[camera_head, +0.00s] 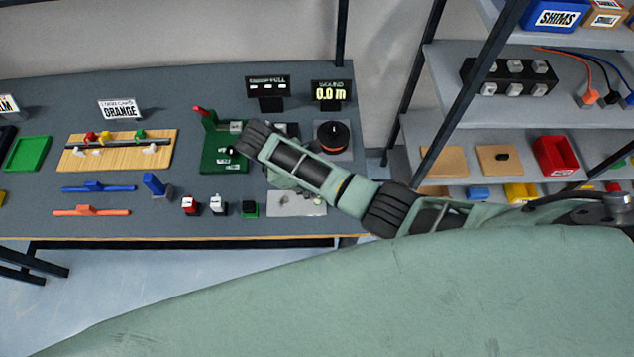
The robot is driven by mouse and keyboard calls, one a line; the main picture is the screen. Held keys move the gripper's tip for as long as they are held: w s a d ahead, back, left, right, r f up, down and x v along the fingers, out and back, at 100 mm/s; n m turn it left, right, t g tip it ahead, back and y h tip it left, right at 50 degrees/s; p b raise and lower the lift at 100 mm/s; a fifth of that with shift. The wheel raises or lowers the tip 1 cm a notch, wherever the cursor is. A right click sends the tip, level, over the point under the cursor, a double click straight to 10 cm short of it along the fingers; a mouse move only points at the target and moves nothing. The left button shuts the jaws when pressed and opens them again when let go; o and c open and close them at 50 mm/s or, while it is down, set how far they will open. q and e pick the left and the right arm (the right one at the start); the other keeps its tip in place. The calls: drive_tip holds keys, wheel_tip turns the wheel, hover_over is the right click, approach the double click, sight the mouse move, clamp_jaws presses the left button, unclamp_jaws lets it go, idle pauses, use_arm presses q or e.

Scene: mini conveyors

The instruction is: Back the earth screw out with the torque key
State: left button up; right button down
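A wooden board (72,160) at the left of the table carries a dark rail (118,142) with red, yellow and green blocks. The green block (139,134) is at the rail's right; I cannot make out a screw on it. A blue bar-shaped tool (110,188) and an orange one (80,211) lie flat in front of the board, apart from each other. The torque key may be one of these. My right arm reaches in from the right over the table's right part; its gripper fingers do not show. My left gripper is not in view.
A green fixture (211,158), small red, white and green blocks, a grey plate (282,204) and an orange-black spool (332,135) are near my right arm. Shelves (440,130) stand at right.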

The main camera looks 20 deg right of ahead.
drive_tip(key=m+g, duration=0.1)
drive_tip(key=m, duration=0.2)
drive_tip(key=m+g+y, duration=0.1)
drive_tip(key=m, duration=0.2)
drive_tip(key=shift+g+y, duration=0.3)
drive_tip(key=shift+g, duration=0.1)
drive_tip(key=m+y, duration=0.1)
drive_tip(key=m, duration=0.2)
drive_tip(key=m+g+y, duration=0.1)
drive_tip(key=m, duration=0.2)
drive_tip(key=shift+d+g+y, duration=0.1)
drive_tip(key=shift+g+y, duration=0.2)
drive_tip(key=shift+y, duration=0.1)
drive_tip(key=shift+f+b, duration=0.5)
drive_tip(key=shift+f, duration=0.15)
